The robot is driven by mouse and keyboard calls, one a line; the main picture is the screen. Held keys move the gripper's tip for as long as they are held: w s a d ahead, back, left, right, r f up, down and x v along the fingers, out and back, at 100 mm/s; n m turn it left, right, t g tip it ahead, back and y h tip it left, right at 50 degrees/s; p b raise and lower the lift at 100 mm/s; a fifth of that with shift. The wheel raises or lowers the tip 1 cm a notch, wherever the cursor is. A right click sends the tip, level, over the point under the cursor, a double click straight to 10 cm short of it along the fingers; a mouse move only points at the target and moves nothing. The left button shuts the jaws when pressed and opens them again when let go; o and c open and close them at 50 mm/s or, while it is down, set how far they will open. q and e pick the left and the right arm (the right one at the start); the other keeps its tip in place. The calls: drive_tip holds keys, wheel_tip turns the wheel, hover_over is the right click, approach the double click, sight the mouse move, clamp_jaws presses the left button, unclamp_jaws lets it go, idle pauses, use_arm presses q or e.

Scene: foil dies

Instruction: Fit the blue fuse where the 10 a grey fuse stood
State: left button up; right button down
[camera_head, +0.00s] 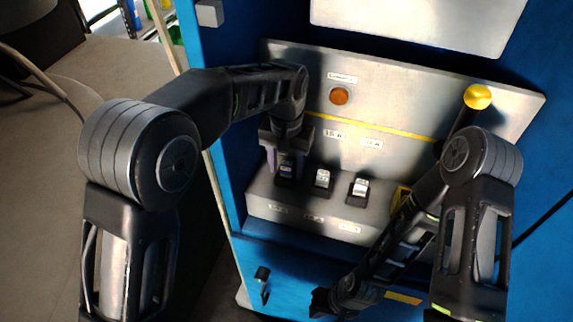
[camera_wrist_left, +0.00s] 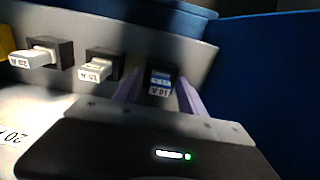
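The blue fuse, with a blue band and a 10 A label, is upright in the leftmost black holder in the head view (camera_head: 286,170). It also shows in the left wrist view (camera_wrist_left: 160,82). My left gripper (camera_head: 285,160) is over this holder with its purple fingers on either side of the fuse. In the left wrist view, gaps show between the fingers and the holder, so the gripper looks open. My right gripper (camera_head: 320,302) is low at the front of the cabinet; its fingers are too dark to read. No grey 10 A fuse can be made out.
Two pale fuses, the 15 A (camera_head: 323,180) and the 20 A (camera_head: 360,187), stand in holders to the right. A yellow-knobbed lever (camera_head: 478,97) rises at the right. An orange lamp (camera_head: 340,96) is on the back panel. A small dark fitting (camera_head: 262,278) is on the blue front.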

sight(286, 165)
use_arm(q)
drive_tip(key=shift+r, duration=0.5)
wheel_tip(286, 165, up, 7)
drive_tip(key=shift+f+b, duration=0.1)
drive_tip(key=shift+b, duration=0.65)
